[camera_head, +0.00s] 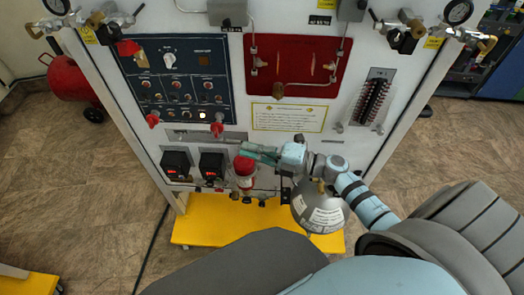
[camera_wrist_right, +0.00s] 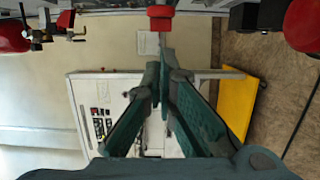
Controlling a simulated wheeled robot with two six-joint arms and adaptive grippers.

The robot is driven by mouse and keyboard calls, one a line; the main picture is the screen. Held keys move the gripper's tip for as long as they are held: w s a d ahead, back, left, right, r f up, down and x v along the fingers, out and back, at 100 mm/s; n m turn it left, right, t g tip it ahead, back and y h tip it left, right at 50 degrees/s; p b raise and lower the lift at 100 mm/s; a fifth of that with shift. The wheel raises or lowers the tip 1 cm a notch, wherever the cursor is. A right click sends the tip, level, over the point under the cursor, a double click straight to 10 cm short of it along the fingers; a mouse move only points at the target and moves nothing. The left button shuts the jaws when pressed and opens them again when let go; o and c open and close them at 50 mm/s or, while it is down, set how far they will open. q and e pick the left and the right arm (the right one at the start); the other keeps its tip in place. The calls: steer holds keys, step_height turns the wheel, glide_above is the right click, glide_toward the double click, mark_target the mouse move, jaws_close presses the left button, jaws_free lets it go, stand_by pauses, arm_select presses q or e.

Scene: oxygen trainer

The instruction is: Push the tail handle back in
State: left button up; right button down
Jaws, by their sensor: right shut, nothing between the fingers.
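No part is labelled as the tail handle that I can read. Two red knobs stand out from the lower edge of the blue panel: a left one (camera_head: 152,120) and a right one (camera_head: 217,129). My right gripper (camera_head: 246,151) has its teal fingers pointing left across the front of the panel, just below and right of the right red knob and over the red-topped cylinder (camera_head: 244,166). The right wrist view shows the gripper's fingers (camera_wrist_right: 160,70) together and empty. A red cylindrical part (camera_wrist_right: 160,18) is just beyond the tips; contact is unclear. My left gripper is out of view.
A grey sphere (camera_head: 318,208) hangs under my right forearm. Two black gauge boxes (camera_head: 176,163) (camera_head: 212,167) sit left of the red-topped cylinder. A yellow base (camera_head: 205,228) lies below the trainer. The floor to the left is mostly clear.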

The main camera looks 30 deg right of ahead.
steer(key=v, duration=0.3)
steer(key=shift+d+f, duration=0.1)
steer(key=shift+d, duration=0.15)
